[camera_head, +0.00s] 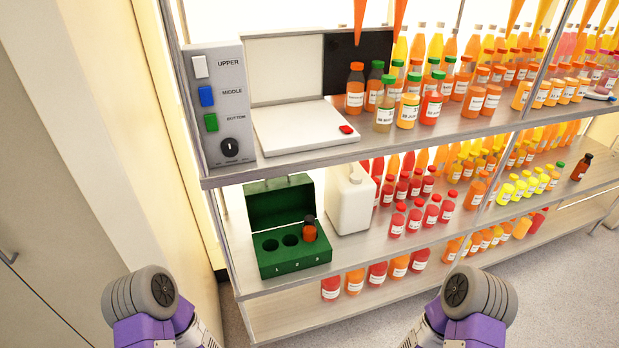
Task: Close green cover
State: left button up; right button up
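A green box (296,259) stands on the middle shelf at the left. Its green cover (280,202) is raised at the back, so the box is open. The top has round holes, with the marks 1, 2 and 3 along the front. A small dark-capped bottle with orange contents (309,231) stands in the right hole; the other two holes look empty. My two arms come in at the bottom edge, left and right, well apart from the box. Neither gripper's fingers are in view.
A white jug (350,201) stands just right of the box. A grey panel (220,105) with switches and a white device (303,127) with a raised lid are on the shelf above. Many juice bottles fill the shelves to the right. Free floor (545,268) lies at the right.

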aim_at(273, 202)
jog(key=k, duration=0.4)
jog(key=z, duration=0.6)
jog(key=i, duration=1.2)
jog(key=u, duration=0.65)
